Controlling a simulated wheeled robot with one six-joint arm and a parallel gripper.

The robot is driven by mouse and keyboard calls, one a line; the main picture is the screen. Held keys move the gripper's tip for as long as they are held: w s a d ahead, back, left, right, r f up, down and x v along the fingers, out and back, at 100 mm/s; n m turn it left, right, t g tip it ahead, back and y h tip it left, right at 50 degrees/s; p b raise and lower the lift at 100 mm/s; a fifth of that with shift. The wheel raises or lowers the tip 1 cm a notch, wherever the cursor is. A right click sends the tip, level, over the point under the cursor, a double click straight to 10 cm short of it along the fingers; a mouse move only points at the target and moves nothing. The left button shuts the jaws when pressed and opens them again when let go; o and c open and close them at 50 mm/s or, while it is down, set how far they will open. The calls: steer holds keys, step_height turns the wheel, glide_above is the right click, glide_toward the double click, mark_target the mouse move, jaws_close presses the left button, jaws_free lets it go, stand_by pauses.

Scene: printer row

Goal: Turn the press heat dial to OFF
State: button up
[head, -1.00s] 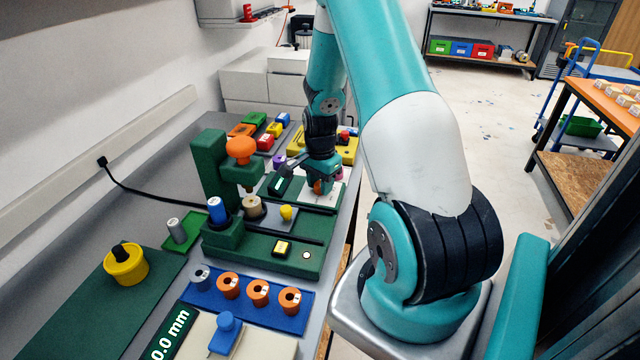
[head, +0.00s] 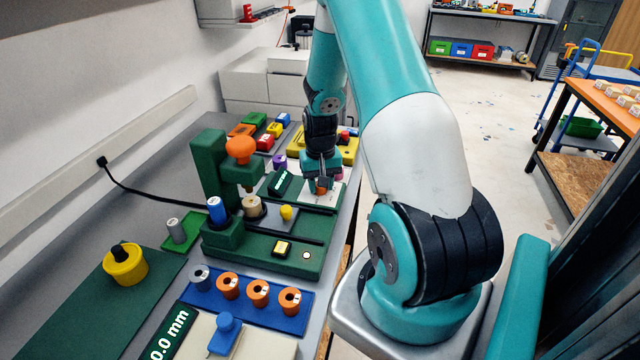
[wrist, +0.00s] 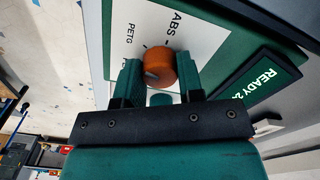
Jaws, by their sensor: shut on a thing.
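The press heat dial (wrist: 158,62) is an orange round knob on a white panel (wrist: 199,34) printed with PETG and ABS; no OFF label is in sight. A small pale mark shows on the dial's lower left side in the wrist view. My gripper (wrist: 158,76) has one finger on each side of the dial and is shut on it. In the head view my gripper (head: 322,183) points down over the panel, and only a bit of the orange dial (head: 321,190) shows between the fingers.
A dark display (wrist: 254,88) reading READY stands beside the panel. A green press frame with an orange knob (head: 241,150) rises nearer the camera. A purple knob (head: 279,162) and a yellow unit (head: 340,151) are close to my gripper.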

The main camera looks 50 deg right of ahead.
steer(key=n, duration=0.5)
steer(key=shift+s+n, duration=0.1)
steer(key=shift+n, duration=0.2)
steer(key=n, duration=1)
steer(key=shift+n, duration=0.4)
steer(key=n, duration=0.4)
steer(key=shift+n, duration=0.3)
steer(key=o, duration=0.9)
steer(key=shift+r, duration=0.1)
